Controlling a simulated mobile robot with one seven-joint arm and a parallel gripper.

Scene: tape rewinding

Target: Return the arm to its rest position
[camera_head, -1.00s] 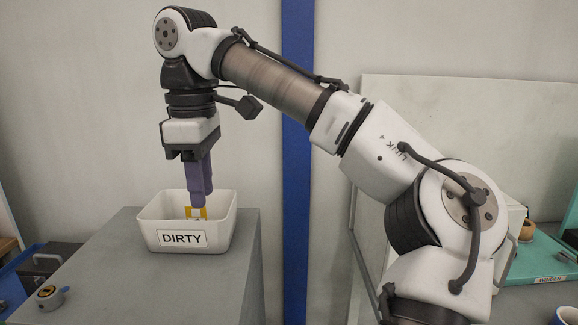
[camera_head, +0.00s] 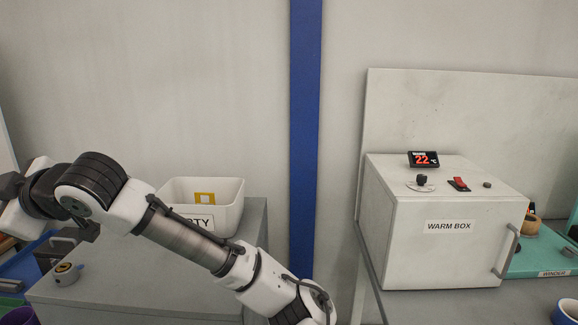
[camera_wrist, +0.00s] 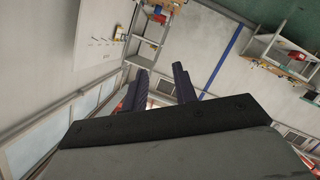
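My arm is folded low across the left of the head view, in front of the grey cabinet, its wrist at the left edge. The fingers lie outside that view. In the wrist view my gripper (camera_wrist: 160,85) shows two dark purple fingers spread apart, with nothing between them. The wrist camera looks out over the room, at walls and shelves seen tilted. The white bin (camera_head: 228,215) stands on the cabinet, its DIRTY label partly hidden by my arm. A yellow-framed piece (camera_head: 204,198) shows inside the bin.
The grey cabinet top (camera_head: 130,262) carries a small grey round object (camera_head: 66,272) at the left. A white warm box (camera_head: 440,260) reading 22 stands at the right, with the teal winder base (camera_head: 540,255) beyond it.

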